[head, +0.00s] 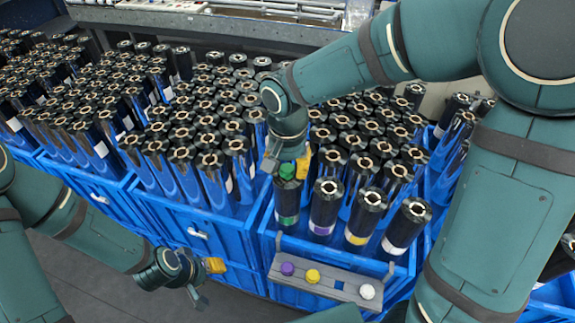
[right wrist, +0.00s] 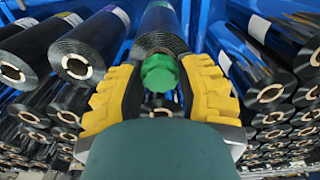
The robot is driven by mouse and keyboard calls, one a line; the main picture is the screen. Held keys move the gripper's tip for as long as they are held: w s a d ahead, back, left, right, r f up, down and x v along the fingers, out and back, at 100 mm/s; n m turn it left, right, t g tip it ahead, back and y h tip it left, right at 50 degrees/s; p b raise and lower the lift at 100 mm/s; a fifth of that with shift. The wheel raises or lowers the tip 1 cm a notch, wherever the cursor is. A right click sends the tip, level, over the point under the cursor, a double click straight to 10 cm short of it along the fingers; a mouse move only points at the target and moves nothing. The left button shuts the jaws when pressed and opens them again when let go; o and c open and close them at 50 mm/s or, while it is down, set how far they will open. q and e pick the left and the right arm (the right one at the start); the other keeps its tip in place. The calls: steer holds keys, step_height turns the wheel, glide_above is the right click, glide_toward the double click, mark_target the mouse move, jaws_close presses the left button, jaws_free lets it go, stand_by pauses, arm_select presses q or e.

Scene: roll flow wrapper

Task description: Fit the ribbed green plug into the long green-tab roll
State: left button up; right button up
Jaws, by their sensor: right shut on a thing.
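The ribbed green plug (head: 287,171) is between the fingers of my right gripper (head: 288,166), which is shut on it. In the right wrist view the plug (right wrist: 158,74) sits between the two yellow fingertips, in front of a roll end. The long green-tab roll (head: 287,205) stands upright at the front left of the near blue bin, directly below the plug. Its top is partly hidden by plug and gripper, so I cannot tell whether the plug is touching or inside its core. My left gripper (head: 205,280) is open and empty, low in front of the bins.
A grey rack (head: 325,284) on the bin's front holds a purple plug (head: 287,268), a yellow plug (head: 313,276) and a white plug (head: 367,291). Rolls with purple (head: 325,205), yellow (head: 365,215) and white tabs (head: 406,227) stand right of the green-tab roll. Dense rolls fill the blue bins behind.

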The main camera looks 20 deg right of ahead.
mark_target(287, 168)
steer(key=shift+f+b, duration=0.5)
steer(key=shift+f, duration=0.15)
steer(key=o, duration=0.4)
steer(key=shift+o, duration=0.2)
steer(key=shift+r, duration=0.1)
steer(key=shift+r+p, duration=1.25)
steer(key=shift+r, duration=0.3)
steer(key=shift+r+p, duration=0.4)
steer(key=shift+r, duration=3.5)
